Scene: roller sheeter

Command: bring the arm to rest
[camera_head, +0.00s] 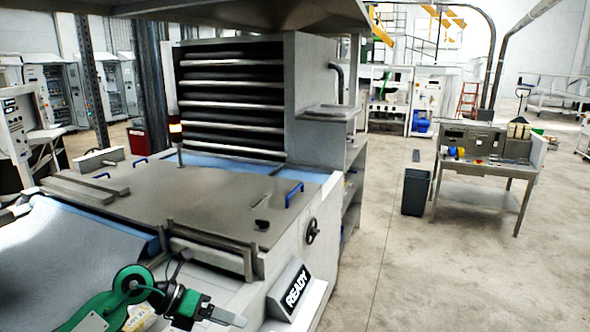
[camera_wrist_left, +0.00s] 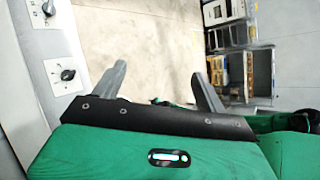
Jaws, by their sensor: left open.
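My left arm comes in from the lower left in the camera_head view, green and black. Its gripper (camera_head: 228,314) is in front of the sheeter's near side, beside the READY sign (camera_head: 297,287). In the left wrist view the gripper (camera_wrist_left: 160,78) shows two grey fingers spread apart with nothing between them, and bare floor behind. My right gripper is not in view.
The sheeter (camera_head: 190,205) fills the left, with a blue handle (camera_head: 294,194) and a handwheel (camera_head: 311,231). Its panel knob (camera_wrist_left: 67,75) is close to the left finger. A bin (camera_head: 415,192) and a workbench (camera_head: 487,172) stand right; the floor between is clear.

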